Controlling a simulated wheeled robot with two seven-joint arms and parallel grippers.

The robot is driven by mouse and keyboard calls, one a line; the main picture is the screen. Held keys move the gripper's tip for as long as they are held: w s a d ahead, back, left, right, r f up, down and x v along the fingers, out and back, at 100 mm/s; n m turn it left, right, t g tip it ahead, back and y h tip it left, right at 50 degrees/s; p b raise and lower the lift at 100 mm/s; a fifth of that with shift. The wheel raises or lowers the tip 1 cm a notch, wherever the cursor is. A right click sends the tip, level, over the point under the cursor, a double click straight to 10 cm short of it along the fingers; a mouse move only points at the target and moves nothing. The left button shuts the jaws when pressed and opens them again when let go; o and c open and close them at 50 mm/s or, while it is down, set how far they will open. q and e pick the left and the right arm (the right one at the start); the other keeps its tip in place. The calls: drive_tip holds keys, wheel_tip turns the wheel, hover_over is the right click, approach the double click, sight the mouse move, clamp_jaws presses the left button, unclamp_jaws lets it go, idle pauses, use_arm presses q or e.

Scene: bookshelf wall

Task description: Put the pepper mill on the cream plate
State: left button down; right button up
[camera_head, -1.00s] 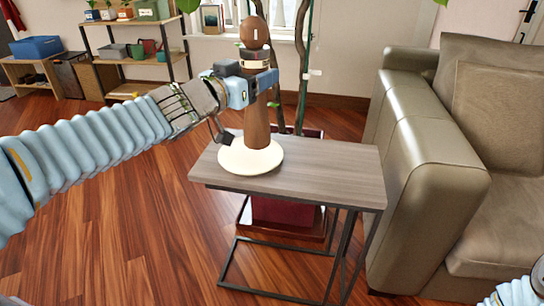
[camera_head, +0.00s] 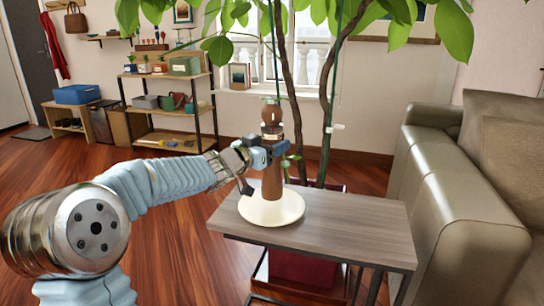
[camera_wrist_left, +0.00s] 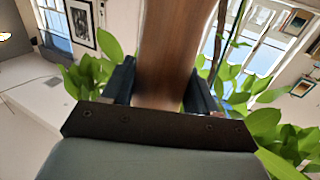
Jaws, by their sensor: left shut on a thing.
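The pepper mill (camera_head: 272,185) is brown wood with a rounded top and stands upright over the cream plate (camera_head: 291,212). Its foot appears within the plate's outline, behind the middle. I cannot tell whether it touches the plate. My left gripper (camera_head: 270,154) is shut on the mill's upper body, coming from the left. In the left wrist view, the mill's wooden body (camera_wrist_left: 172,45) runs between the two dark fingers (camera_wrist_left: 160,88). The plate is out of that view. My right gripper is not in view.
The plate lies on a small grey wooden side table (camera_head: 350,228), whose right part is clear. A leafy plant (camera_head: 330,100) rises behind it from a red pot (camera_head: 300,267). A sofa (camera_head: 450,200) stands close on the right. Shelves (camera_head: 170,105) stand at the back left.

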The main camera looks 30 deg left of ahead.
use_arm(q)
drive_tip(key=shift+f, duration=1.25)
drive_tip(key=shift+f+b, duration=0.2)
drive_tip(key=shift+b, duration=0.2)
drive_tip(key=shift+c, duration=1.5)
unclamp_jaws()
drive_tip(key=shift+r, duration=0.2)
drive_tip(key=s+a, duration=0.1)
drive_tip(key=s, duration=1.1)
drive_tip(key=shift+a+p, duration=0.35)
drive_tip(key=shift+a, duration=0.05)
